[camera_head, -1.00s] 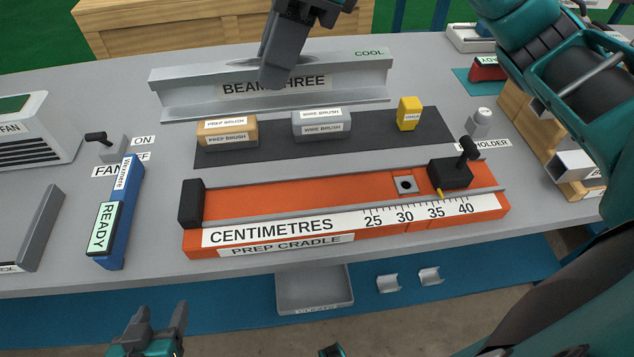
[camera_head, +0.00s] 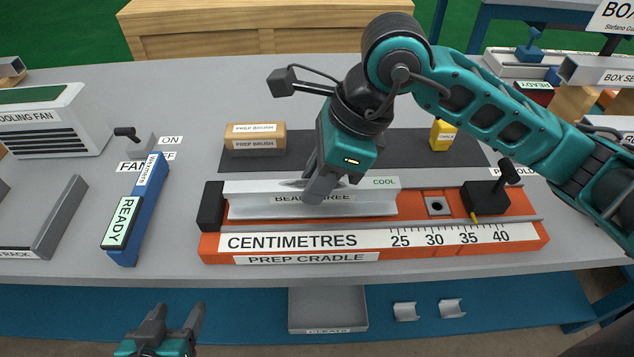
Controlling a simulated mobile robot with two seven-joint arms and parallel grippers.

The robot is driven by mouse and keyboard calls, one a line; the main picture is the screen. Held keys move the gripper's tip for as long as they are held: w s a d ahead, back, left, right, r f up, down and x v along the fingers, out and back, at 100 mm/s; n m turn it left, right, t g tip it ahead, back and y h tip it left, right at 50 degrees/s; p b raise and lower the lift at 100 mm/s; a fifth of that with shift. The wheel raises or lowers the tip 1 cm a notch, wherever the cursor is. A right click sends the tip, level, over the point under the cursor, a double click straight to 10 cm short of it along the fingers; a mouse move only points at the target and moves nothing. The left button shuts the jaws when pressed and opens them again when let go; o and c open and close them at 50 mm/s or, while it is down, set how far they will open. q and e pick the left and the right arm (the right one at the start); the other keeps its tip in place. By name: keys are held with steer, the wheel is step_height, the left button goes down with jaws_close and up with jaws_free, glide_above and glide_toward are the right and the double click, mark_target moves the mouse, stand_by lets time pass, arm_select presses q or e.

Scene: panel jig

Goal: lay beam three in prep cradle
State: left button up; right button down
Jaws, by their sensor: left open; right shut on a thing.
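Beam three (camera_head: 245,203) is a grey metal beam with a "BEAM THREE" label and a "COOL" mark. It lies lengthwise in or just over the channel of the orange prep cradle (camera_head: 522,235), its left end near the black end block (camera_head: 211,206). I cannot tell whether it rests fully on the cradle floor. My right gripper (camera_head: 322,190) is shut on the beam from above, near its middle, and hides part of the label. My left gripper (camera_head: 176,322) is open and empty, low in front of the table edge.
A black clamp (camera_head: 486,198) and a small plate with a hole (camera_head: 437,206) sit on the cradle right of the beam. Behind are a prep brush (camera_head: 255,139) and a yellow block (camera_head: 443,135) on a dark mat. A blue "READY" device (camera_head: 135,215) stands left.

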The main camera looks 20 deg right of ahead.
steer(key=shift+f, duration=0.5)
steer(key=shift+f, duration=0.1)
arm_select(q)
steer(key=shift+s+f, duration=0.1)
steer(key=shift+f, duration=0.15)
arm_select(e)
steer(key=c, duration=1)
jaws_free()
arm_select(q)
steer(key=shift+r, duration=0.1)
arm_select(e)
steer(key=shift+o, duration=0.2)
steer(key=shift+d+r, duration=0.1)
steer(key=shift+r, duration=0.3)
arm_select(q)
steer(key=shift+s+a+r+p, duration=0.25)
steer(key=shift+s+a+p, duration=0.1)
steer(key=shift+p, duration=0.5)
arm_select(e)
steer(key=v, duration=1.1)
steer(key=shift+r, duration=0.2)
arm_select(q)
steer(key=shift+w+r, duration=0.1)
steer(key=shift+w, duration=0.1)
arm_select(e)
steer(key=shift+s+d, duration=0.1)
steer(key=shift+d, duration=0.05)
